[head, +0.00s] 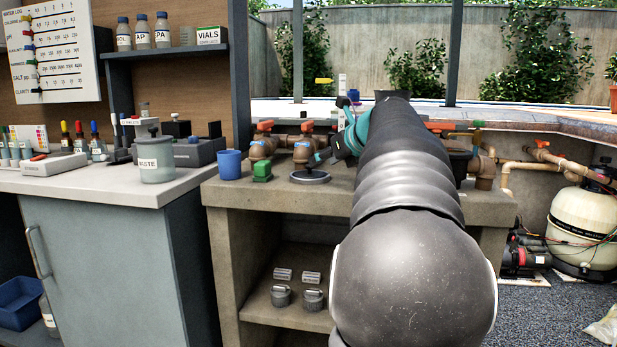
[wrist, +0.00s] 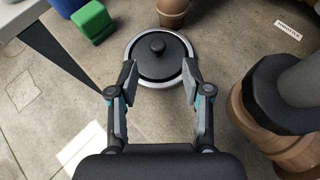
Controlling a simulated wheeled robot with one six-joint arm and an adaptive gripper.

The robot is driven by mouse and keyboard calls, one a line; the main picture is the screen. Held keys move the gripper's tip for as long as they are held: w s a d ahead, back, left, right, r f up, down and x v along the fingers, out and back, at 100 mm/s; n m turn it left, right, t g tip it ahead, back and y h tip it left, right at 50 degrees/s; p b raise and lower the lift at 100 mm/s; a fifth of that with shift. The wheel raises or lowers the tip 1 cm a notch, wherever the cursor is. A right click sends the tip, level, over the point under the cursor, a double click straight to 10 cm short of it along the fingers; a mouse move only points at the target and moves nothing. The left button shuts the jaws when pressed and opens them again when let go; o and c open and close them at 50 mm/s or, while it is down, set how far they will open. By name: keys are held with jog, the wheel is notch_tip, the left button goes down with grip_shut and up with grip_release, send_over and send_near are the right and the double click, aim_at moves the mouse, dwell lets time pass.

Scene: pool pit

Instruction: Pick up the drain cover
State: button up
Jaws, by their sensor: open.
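The drain cover (wrist: 161,65) is a round dark disc with a light metal rim and a black knob in its middle. It lies flat on the concrete bench. My gripper (wrist: 160,82) is open in the wrist view, with one finger on each side of the near part of the cover. The fingertips overlap the rim in the picture; I cannot tell whether they touch it. Nothing is between the fingers apart from the cover below. In the head view my arm hides most of my gripper.
A green block (wrist: 92,22) and a blue cup (head: 230,164) stand left of the cover. Brass pipe fittings (head: 262,147) stand behind it. A large brown pipe fitting (wrist: 262,112) with a black top is close on the right. Bare concrete lies in front.

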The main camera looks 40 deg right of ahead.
aim_at(312, 175)
jog(key=shift+r+x, duration=0.15)
jog(key=shift+x, duration=1.35)
jog(key=shift+r+x, duration=0.15)
jog(key=shift+x, duration=1.3)
jog(key=shift+w, duration=0.1)
grip_shut()
